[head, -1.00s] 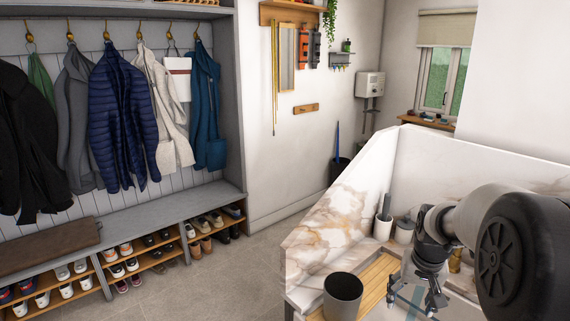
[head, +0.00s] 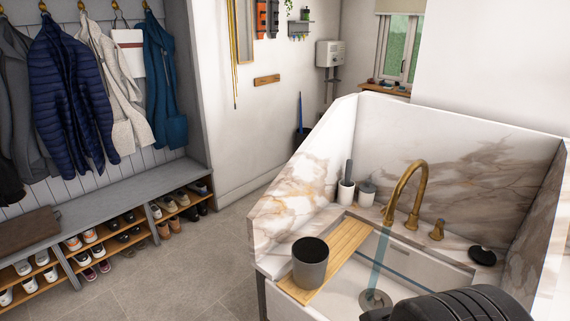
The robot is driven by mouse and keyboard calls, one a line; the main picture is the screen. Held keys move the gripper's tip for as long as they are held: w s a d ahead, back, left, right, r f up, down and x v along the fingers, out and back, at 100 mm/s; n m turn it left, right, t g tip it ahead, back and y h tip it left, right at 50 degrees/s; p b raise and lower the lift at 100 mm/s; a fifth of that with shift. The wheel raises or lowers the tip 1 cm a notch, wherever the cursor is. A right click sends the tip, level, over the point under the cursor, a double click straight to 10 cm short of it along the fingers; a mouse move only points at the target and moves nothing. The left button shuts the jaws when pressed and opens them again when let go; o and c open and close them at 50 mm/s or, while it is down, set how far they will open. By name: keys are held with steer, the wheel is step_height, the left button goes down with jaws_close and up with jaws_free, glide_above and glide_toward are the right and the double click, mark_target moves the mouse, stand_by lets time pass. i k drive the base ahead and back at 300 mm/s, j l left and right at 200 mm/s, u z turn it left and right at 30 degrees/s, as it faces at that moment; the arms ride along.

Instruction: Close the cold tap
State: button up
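A brass tap with a tall curved spout (head: 408,190) stands at the back of the white sink (head: 410,292). A brass handle (head: 437,230) stands to the right of the spout. A small brass part shows at the spout's left, too small to make out clearly. A pale blue stream of water (head: 379,262) falls from the spout to the round drain (head: 375,299). I cannot tell which handle is the cold one. My dark arm covers the bottom right of the head view. My gripper's fingers do not show, so its state is hidden.
A wooden board (head: 340,255) lies across the sink's left side, with a grey cup (head: 310,262) on it. Two small pots (head: 346,193) stand at the back left corner. A black round object (head: 482,256) lies right of the handle. Marble walls (head: 460,160) enclose the sink.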

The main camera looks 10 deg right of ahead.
mark_target(440, 222)
steer(key=z, duration=1.25)
